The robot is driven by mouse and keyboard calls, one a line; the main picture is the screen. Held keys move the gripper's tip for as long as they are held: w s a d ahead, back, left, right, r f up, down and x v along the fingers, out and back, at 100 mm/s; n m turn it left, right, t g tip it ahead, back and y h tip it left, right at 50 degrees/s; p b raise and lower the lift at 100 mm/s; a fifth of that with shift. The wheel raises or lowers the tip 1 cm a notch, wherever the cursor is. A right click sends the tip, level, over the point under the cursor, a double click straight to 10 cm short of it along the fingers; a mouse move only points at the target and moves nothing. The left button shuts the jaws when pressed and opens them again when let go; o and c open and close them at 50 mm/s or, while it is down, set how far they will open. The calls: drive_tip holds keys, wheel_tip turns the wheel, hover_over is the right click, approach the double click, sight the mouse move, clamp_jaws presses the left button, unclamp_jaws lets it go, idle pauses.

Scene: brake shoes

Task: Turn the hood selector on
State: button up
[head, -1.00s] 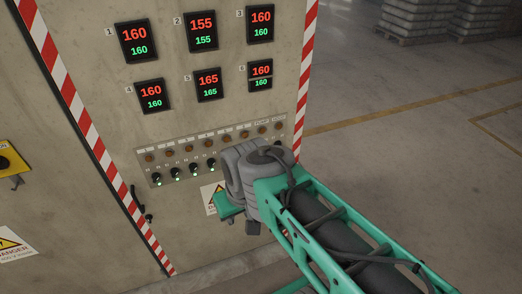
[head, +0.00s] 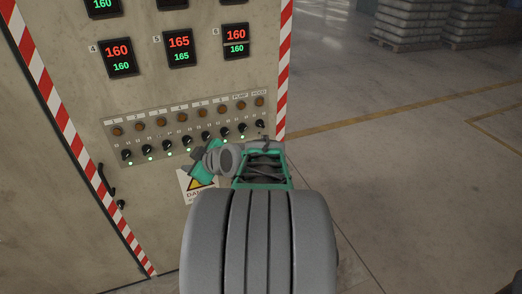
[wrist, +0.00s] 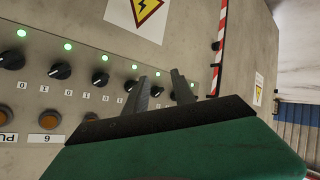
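The hood selector (head: 260,124) is the black knob at the right end of the selector row on the panel, under the lamp labelled HOOD. Its setting is too small to read, and I make out no lit green light beside it. It is outside the wrist view. My gripper (wrist: 159,76) is open and empty, its two dark fingers pointing at the row farther along from the pump and 6 labels. In the head view, its teal body (head: 203,168) is below and left of the hood selector, with its fingertips not clear.
The pump selector (head: 242,128) stands just left of the hood selector, its green light lit. Several other selectors with lit green lights continue left. Orange lamps (head: 260,102) line the row above. A warning sign (head: 197,184) is below; open floor lies right of the cabinet.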

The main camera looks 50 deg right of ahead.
drive_tip(key=s+d+f+t+h+b, duration=0.2)
drive_tip(key=s+d+t+h+b, duration=0.25)
drive_tip(key=d, duration=1.05)
drive_tip(key=m+h+b, duration=0.1)
drive_tip(key=h, duration=0.3)
approach(262, 126)
drive_tip(key=shift+g, duration=0.35)
drive_tip(key=x, duration=0.7)
drive_tip(key=shift+w+d+r, duration=0.1)
drive_tip(key=shift+w+r, duration=0.2)
drive_tip(key=shift+w, duration=0.15)
drive_tip(key=shift+w+d, duration=0.15)
drive_tip(key=shift+w, duration=0.1)
drive_tip(key=shift+c, duration=0.2)
clamp_jaws()
